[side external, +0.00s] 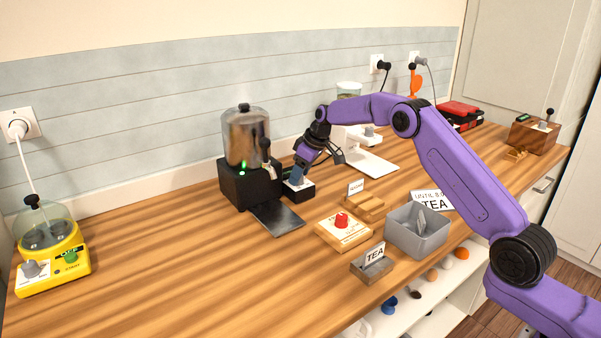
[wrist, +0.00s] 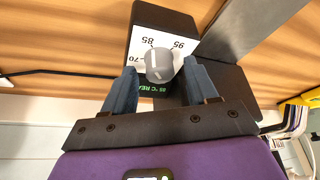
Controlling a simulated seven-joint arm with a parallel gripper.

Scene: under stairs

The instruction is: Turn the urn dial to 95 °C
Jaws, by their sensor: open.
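The scale (wrist: 181,32) reads 70, 85 and 95, upside down; a green display (wrist: 152,90) beneath appears to start "85 °C", partly covered. My gripper (side external: 299,178) is open, its fingers (wrist: 158,78) on either side of the knob. Contact cannot be told.
A dark drip tray (side external: 276,219) lies before the urn. A red-button box (side external: 342,231), a grey bin (side external: 417,232) and a TEA sign holder (side external: 373,264) stand at front right. A yellow appliance (side external: 50,262) is far left. The counter between is clear.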

